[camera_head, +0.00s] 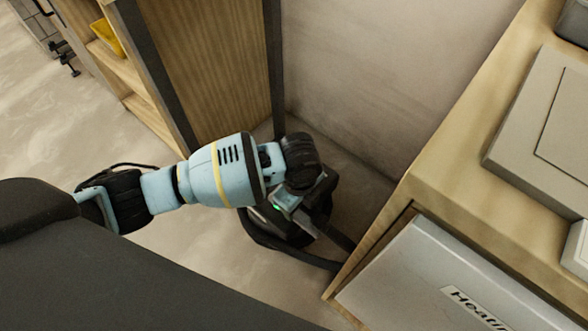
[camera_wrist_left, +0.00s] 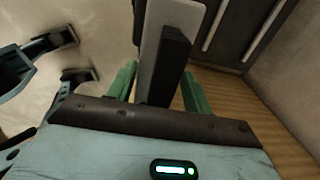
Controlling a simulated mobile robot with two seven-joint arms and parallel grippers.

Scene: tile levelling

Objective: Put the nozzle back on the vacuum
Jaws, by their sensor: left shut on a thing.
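My left gripper (camera_head: 298,198) points down in the gap between the shelf unit and the wooden counter; its fingertips are hidden in the head view. In the left wrist view its green fingers (camera_wrist_left: 158,80) are shut on a dark bar (camera_wrist_left: 168,62) with a flat grey piece behind it. This looks like part of the nozzle, but most of its shape is hidden. A black rounded object (camera_head: 285,238), apparently the vacuum, lies on the floor beneath the gripper, partly covered by it. I cannot tell whether the held piece touches it. My right gripper is not in view.
A wooden shelf unit (camera_head: 215,65) with a yellow bin (camera_head: 107,36) stands behind my arm. The wooden counter (camera_head: 440,165) is close on the right, with a labelled white panel (camera_head: 450,285) below. Dark jaw-like parts (camera_wrist_left: 50,42) show at the wrist view's left. Floor lies open leftward.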

